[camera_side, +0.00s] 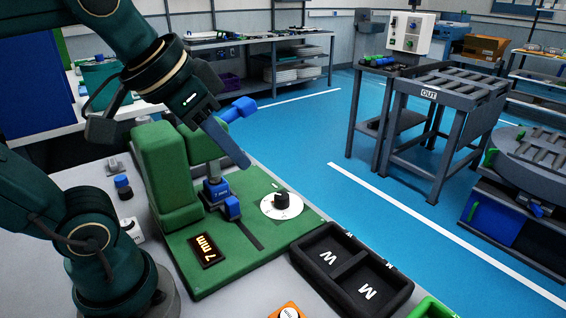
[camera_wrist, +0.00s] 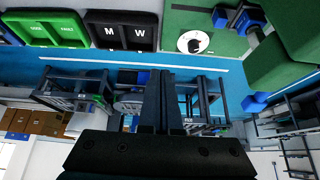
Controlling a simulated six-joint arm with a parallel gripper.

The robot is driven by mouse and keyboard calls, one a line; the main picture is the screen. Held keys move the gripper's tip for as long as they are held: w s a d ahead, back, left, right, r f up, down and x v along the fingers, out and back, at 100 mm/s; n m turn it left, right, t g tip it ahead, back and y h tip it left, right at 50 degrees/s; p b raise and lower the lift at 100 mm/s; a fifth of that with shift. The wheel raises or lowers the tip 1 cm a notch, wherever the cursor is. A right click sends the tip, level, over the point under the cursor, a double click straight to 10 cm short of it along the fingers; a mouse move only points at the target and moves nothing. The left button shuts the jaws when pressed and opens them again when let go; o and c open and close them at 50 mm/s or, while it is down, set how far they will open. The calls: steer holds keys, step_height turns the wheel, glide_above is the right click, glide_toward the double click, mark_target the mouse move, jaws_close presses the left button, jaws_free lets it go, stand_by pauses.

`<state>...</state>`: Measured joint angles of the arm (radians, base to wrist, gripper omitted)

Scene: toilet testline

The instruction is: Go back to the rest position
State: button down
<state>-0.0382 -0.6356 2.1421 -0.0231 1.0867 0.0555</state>
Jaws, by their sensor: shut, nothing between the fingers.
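My gripper (camera_side: 238,158) is shut and empty. In the side view it hangs in the air in front of the green test fixture (camera_side: 165,170), pointing down to the right, above the fixture's base plate. In the wrist view my gripper (camera_wrist: 160,75) shows as two dark fingers pressed together, with the room beyond upside down. The dial also shows in the wrist view (camera_wrist: 194,41).
A black two-compartment tray (camera_side: 350,275) marked W and M stands at the front right of the table. A green bin (camera_side: 432,308) is beside it. An orange-based button (camera_side: 288,311) is at the front edge. Blue floor lies beyond the table, with an OUT conveyor (camera_side: 440,95).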

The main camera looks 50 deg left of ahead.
steer(key=s+f, duration=0.3)
steer(key=f, duration=0.4)
steer(key=shift+g, duration=0.3)
